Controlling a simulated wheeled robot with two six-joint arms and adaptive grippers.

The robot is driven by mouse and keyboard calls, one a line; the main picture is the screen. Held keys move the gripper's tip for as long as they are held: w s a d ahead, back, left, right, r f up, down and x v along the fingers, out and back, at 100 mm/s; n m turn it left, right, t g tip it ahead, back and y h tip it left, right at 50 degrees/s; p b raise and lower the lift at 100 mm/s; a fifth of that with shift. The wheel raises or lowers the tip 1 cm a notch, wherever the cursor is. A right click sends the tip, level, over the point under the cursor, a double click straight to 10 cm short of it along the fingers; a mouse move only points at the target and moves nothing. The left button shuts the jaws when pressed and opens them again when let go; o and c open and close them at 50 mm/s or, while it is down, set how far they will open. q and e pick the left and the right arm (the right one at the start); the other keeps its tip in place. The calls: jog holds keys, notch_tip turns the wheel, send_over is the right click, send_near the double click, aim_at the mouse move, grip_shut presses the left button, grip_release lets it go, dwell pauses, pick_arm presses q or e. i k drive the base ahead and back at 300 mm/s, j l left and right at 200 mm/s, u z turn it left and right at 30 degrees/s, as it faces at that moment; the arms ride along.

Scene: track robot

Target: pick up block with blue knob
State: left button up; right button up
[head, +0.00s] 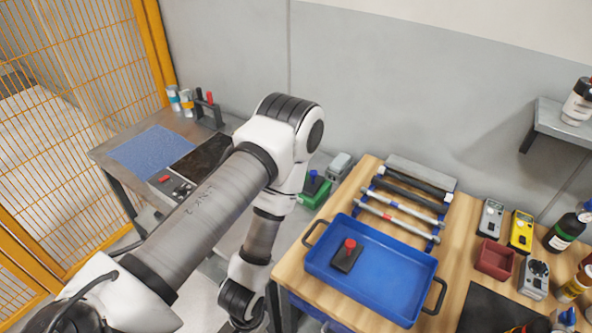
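A small dark block with a blue knob (313,176) shows just right of my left arm, at a green holder or block (316,193) near the wall. Its lower part is partly hidden, so I cannot tell whether it sits in or behind the green piece. My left arm crosses the middle of the head view and bends down to the bottom edge; its gripper is not visible. My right gripper is not in view either. A similar dark block with a red knob (347,255) stands in the blue tray (399,308) on the wooden table.
A rack with rods (404,216) lies behind the tray. A red bin (495,259), meters and bottles crowd the right side. A metal table with a blue mat (151,151) stands at left. An orange mesh fence (80,90) and a grey wall bound the area.

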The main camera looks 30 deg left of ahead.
aim_at(313, 183)
jog(key=j+z, duration=0.2)
jog(key=j, duration=0.3)
jog(key=k+j+z, duration=0.15)
jog(key=j, duration=0.35)
jog(key=k+j+z, duration=0.2)
jog(key=j, duration=0.35)
jog(key=i, duration=0.1)
